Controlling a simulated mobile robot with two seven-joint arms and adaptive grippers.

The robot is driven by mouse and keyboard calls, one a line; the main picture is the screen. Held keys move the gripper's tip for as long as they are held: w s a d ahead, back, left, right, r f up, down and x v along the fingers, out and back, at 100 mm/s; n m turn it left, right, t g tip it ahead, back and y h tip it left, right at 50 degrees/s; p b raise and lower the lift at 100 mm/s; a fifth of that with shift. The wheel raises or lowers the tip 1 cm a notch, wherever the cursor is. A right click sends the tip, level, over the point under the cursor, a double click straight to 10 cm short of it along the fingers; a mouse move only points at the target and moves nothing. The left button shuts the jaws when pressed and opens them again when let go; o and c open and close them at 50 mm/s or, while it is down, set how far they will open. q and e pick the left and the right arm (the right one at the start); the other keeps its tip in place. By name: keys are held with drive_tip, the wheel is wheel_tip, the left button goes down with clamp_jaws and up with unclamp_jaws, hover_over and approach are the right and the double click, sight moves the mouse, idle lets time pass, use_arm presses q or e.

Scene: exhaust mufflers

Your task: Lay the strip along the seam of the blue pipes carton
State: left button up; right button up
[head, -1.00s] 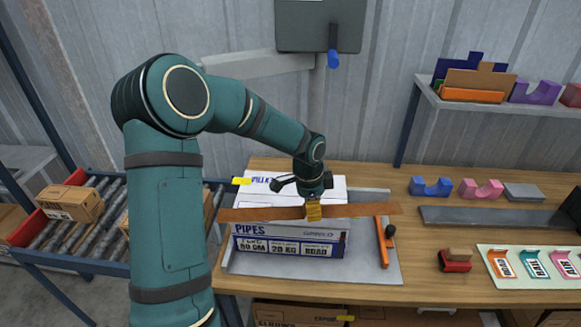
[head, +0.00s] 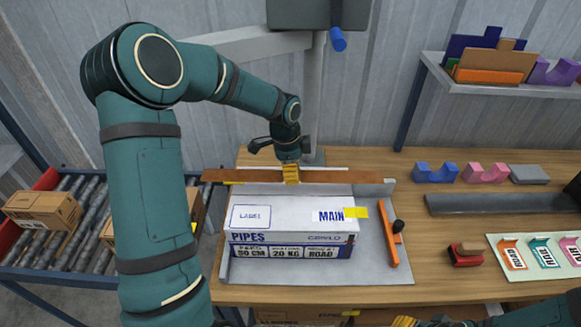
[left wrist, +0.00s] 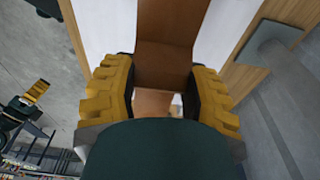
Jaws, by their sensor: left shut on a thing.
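The blue pipes carton (head: 290,240) is a white box with blue PIPES print, standing on a grey plate (head: 375,268). Its top bears a LABEL panel and a MAIN tag. My left gripper (head: 291,174) is shut on the brown strip (head: 235,176), which stretches left to right along the carton's far edge, past both sides. Whether the strip touches the carton, I cannot tell. In the left wrist view the strip (left wrist: 170,60) runs between the yellow fingers. The seam is not clearly visible. Part of my right gripper (head: 405,321) shows at the bottom edge.
An orange-handled tool (head: 388,243) lies right of the carton. A red block tool (head: 466,254) and a sheet of coloured labels (head: 540,262) are further right. Blue and pink cradles (head: 434,168) stand behind. A roller conveyor (head: 90,225) with boxes is left.

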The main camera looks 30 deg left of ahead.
sight(292, 189)
idle(0.3)
use_arm(q)
drive_tip(key=shift+f+b, duration=2.15)
drive_tip(key=shift+f, duration=1.25)
drive_tip(key=shift+f+b, duration=0.4)
drive_tip(key=shift+f, duration=0.15)
drive_tip(key=o, duration=0.8)
drive_tip(key=shift+c, duration=0.2)
drive_tip(key=shift+r, duration=0.1)
drive_tip(key=r, duration=0.7)
drive_tip(key=a+r, duration=0.1)
drive_tip(key=r, duration=0.3)
drive_tip(key=shift+s+a+r, duration=0.1)
drive_tip(key=shift+s+r, duration=0.25)
drive_tip(key=shift+s, duration=0.05)
